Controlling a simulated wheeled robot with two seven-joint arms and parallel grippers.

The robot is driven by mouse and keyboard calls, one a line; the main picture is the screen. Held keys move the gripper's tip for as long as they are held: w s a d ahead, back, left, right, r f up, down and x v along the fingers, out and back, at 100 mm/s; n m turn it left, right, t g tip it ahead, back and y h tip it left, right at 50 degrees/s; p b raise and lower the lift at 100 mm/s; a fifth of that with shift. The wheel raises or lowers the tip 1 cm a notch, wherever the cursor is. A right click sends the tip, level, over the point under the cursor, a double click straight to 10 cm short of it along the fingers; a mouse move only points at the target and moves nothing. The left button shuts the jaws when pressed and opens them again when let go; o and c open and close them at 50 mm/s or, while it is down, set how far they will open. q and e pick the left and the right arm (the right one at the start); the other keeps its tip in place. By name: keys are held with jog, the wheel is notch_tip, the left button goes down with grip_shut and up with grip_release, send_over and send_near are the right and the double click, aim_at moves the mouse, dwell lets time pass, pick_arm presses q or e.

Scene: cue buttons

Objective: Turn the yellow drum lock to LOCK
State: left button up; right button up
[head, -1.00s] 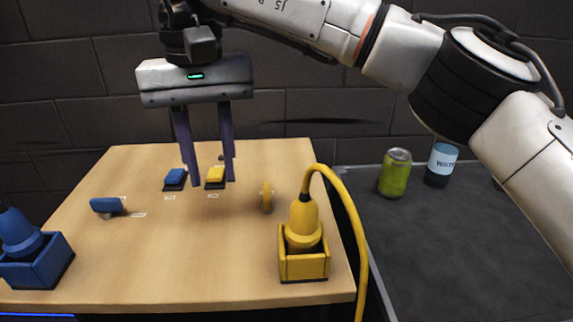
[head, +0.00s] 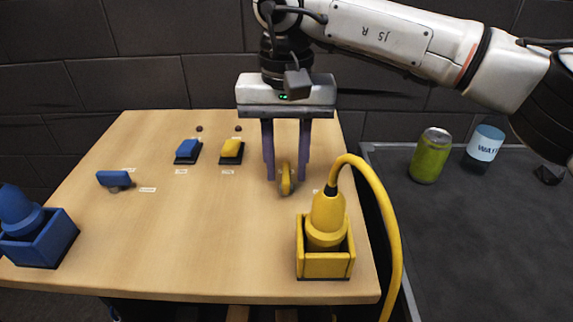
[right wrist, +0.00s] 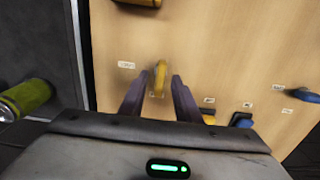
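The yellow drum lock (head: 286,180) stands on the wooden table, right of the middle, as an upright yellow knob. My right gripper (head: 286,178) points down over it, its two purple fingers on either side of the knob with gaps showing. The right wrist view shows the yellow lock (right wrist: 160,76) between and just beyond the open fingertips (right wrist: 155,80). A small white label (right wrist: 126,65) lies beside it; its lettering is too small to read. I cannot tell whether a finger touches the knob. My left gripper is not in view.
A yellow plug (head: 327,218) with a cable sits in a yellow holder (head: 325,264) close in front of the lock. Yellow (head: 232,149) and blue (head: 188,149) buttons and a blue knob (head: 114,179) are to the left. A green can (head: 430,156) stands on the dark side table.

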jog(key=shift+f, duration=0.4)
grip_shut()
